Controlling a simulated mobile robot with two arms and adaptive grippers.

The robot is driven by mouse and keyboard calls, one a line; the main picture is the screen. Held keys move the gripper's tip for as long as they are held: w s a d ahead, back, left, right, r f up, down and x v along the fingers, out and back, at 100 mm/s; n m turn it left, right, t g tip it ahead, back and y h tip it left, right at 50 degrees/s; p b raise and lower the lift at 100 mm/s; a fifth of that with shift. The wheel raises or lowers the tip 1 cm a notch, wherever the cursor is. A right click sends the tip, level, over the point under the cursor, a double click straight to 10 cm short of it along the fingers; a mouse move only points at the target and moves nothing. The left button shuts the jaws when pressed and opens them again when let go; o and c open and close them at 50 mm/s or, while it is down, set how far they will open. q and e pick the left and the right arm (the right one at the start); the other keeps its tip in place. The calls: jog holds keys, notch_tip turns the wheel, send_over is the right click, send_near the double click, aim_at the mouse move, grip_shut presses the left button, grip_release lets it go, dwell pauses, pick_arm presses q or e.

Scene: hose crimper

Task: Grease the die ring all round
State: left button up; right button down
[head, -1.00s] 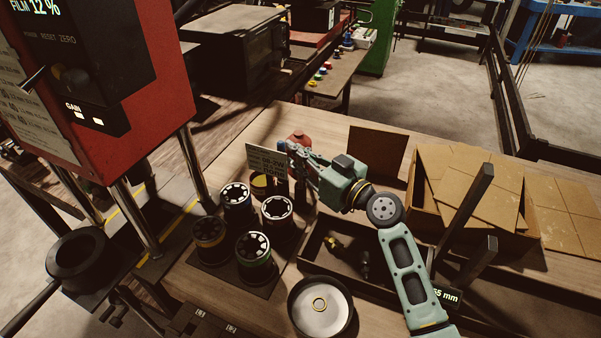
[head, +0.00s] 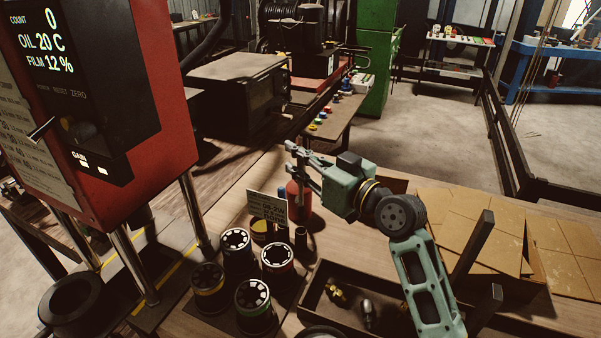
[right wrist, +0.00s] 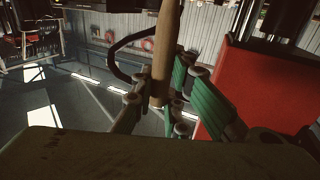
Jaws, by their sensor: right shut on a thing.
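My right gripper (head: 303,163) is raised above the bench in the head view. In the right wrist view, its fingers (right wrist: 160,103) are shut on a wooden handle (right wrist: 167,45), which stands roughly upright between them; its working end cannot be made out. The black ring (head: 75,298) at the lower left, beneath the red crimper (head: 150,100), looks like the die ring; the gripper is far to its right. My left gripper is not in view.
Several die sets (head: 235,240) stand in a cluster between the crimper and gripper. A red bottle (head: 298,198) stands below the gripper. A tray (head: 322,280) with fittings and a cardboard box (head: 470,235) lie right. The screen (head: 50,45) reads FILM 12%.

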notch_tip(320, 180, up, 7)
jog(key=p, duration=0.4)
jog(key=shift+f, duration=0.1)
jog(key=shift+s, duration=0.1)
jog(key=shift+f, duration=0.1)
